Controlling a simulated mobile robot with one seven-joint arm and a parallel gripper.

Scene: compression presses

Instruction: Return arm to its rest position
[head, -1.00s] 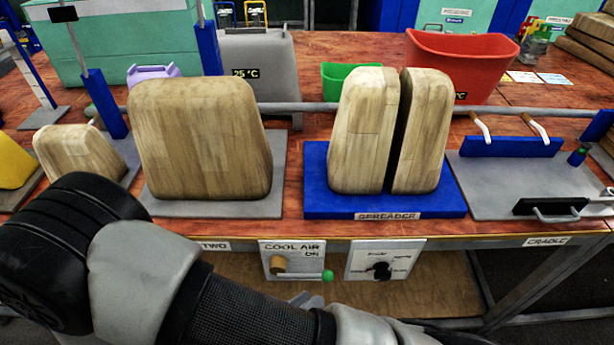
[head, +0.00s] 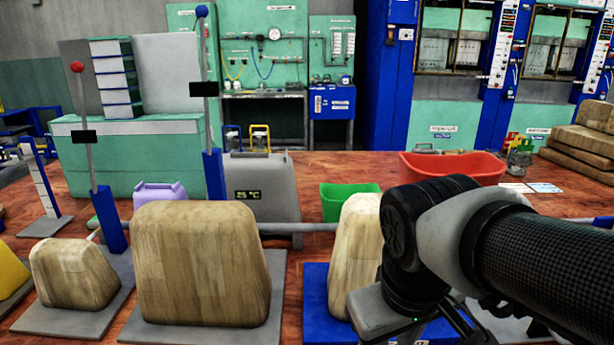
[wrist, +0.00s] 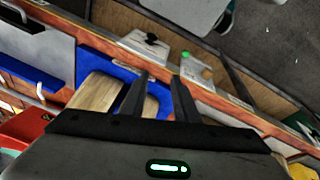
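My arm (head: 540,262) reaches in from the right of the head view, and its dark wrist stands in front of the wooden spreader blocks (head: 352,240). The right-hand block is hidden there. In the wrist view, my gripper (wrist: 161,78) points down toward the bench's front edge. Its two black fingers are apart with nothing held between them. The blocks on the blue spreader base (wrist: 108,60) show below and beside the fingers. In the head view the fingertips cannot be made out.
A large wooden block (head: 200,265) and a smaller one (head: 72,275) stand on grey plates at the left. A red bin (head: 450,165) and a green bin (head: 345,200) stand behind. Two control panels show along the bench front, one with a black knob (wrist: 150,38).

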